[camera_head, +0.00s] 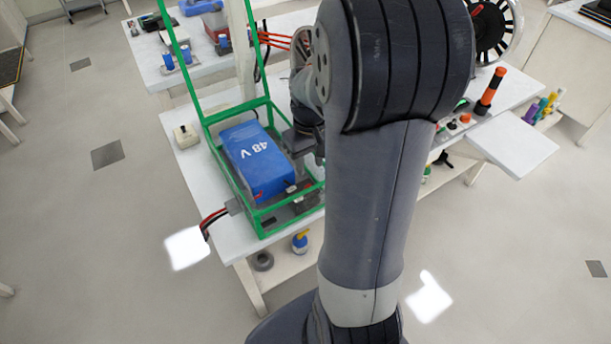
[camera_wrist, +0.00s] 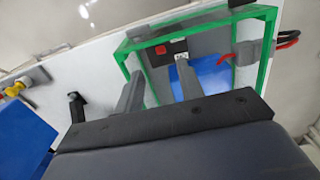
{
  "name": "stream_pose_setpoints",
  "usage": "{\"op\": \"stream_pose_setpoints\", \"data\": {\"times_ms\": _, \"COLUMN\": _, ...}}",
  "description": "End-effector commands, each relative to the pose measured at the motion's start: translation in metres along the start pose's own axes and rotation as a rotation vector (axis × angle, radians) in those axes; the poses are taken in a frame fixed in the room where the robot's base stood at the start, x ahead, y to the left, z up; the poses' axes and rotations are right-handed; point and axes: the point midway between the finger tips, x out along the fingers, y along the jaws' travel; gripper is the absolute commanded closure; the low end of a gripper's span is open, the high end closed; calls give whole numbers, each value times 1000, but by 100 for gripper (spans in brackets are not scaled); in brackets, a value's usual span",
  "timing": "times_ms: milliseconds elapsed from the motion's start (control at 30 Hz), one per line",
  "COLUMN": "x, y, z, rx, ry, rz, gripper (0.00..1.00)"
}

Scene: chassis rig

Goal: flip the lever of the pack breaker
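The blue 48 V pack (camera_head: 257,160) sits inside a green open frame (camera_head: 216,147) on the white bench. The wrist view shows part of the pack (camera_wrist: 207,76) and a grey panel (camera_wrist: 203,42) at the frame's end. A small dark block with a red patch (camera_wrist: 160,50), which looks like the breaker, is on this panel, with a white label beside it. Its lever is too small to make out. My gripper (camera_wrist: 158,69) is open and empty, its fingers apart over the frame's edge. In the head view my arm hides the fingers.
Red and black cables (camera_head: 213,219) leave the frame's front left corner. A small beige box (camera_head: 186,136) stands left of the frame. An orange and black tool (camera_head: 490,91) and colored buttons are to the right.

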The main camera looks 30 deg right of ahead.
Motion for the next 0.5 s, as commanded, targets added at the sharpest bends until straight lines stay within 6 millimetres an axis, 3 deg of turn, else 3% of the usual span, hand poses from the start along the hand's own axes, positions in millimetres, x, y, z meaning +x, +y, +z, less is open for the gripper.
{"op": "stream_pose_setpoints", "data": {"times_ms": 300, "x": 63, "y": -1, "z": 1, "rx": 0, "ry": -6, "rz": -2, "gripper": 64}}
{"op": "stream_pose_setpoints", "data": {"times_ms": 500, "x": 84, "y": -1, "z": 1, "rx": 0, "ry": -3, "rz": -1, "gripper": 64}}
